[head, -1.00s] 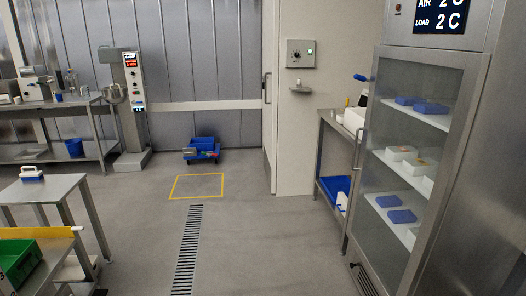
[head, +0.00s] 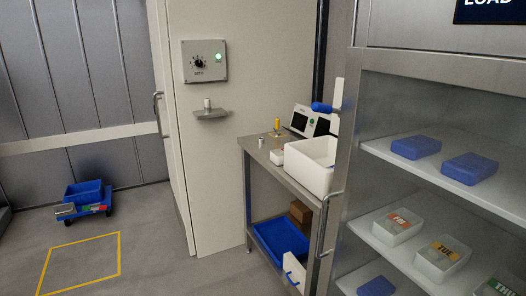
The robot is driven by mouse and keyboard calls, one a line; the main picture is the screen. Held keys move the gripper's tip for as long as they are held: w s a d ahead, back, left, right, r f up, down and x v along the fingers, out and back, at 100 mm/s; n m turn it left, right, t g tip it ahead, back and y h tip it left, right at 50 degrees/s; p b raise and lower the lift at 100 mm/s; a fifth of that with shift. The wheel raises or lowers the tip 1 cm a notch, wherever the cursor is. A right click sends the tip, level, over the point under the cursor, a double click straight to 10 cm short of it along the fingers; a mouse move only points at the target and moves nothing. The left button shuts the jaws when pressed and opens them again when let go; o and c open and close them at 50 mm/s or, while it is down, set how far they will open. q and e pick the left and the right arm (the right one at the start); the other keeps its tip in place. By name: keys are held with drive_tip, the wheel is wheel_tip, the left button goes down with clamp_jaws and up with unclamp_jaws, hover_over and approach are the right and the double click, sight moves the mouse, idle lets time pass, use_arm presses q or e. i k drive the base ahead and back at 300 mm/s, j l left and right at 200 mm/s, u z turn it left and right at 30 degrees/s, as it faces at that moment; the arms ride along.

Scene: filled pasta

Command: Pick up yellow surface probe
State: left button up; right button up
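A small upright yellow item (head: 277,125), which looks like the yellow surface probe, stands toward the back of the steel side table (head: 258,150). It is beside a pale device with dark screens (head: 302,121). Its base is too small to make out clearly. Neither of my grippers shows in the head view.
A white bin (head: 309,167) sits on the table's front part, near a small metal cylinder (head: 260,143). A glass-fronted cabinet (head: 345,150) with blue and white boxes stands at right. A blue cart (head: 84,200) is at left. The floor (head: 165,260) before the table is clear.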

sight(277, 120)
drive_tip(key=i+z, duration=0.2)
drive_tip(key=i, duration=1)
